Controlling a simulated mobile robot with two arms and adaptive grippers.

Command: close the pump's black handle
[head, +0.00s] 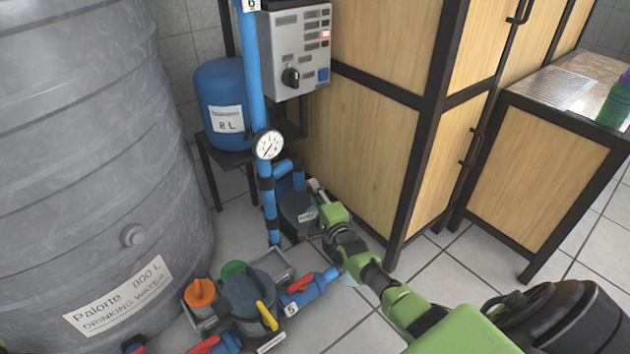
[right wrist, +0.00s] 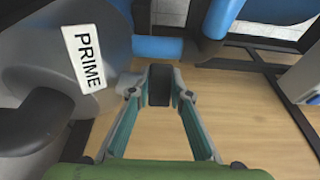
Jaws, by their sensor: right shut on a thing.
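The pump (head: 296,210) is a dark grey body with a label, low on the floor beside the blue pipe; its label is too small to read there. In the right wrist view the grey pump body (right wrist: 50,50) carries a white label reading PRIME (right wrist: 84,58). My right gripper (head: 318,192) is at the pump's right side. In the right wrist view its fingers (right wrist: 159,95) are closed around a black block, apparently the black handle (right wrist: 159,84), held between the fingertips. The handle is hidden in the head view. My left gripper is not in view.
A blue pipe (head: 255,80) with a gauge (head: 269,145) rises beside the pump. Wooden cabinets (head: 375,130) stand close on the right. A large grey tank (head: 90,120) fills the left. A valve unit with a yellow handle (head: 267,316) sits in front on the tiled floor.

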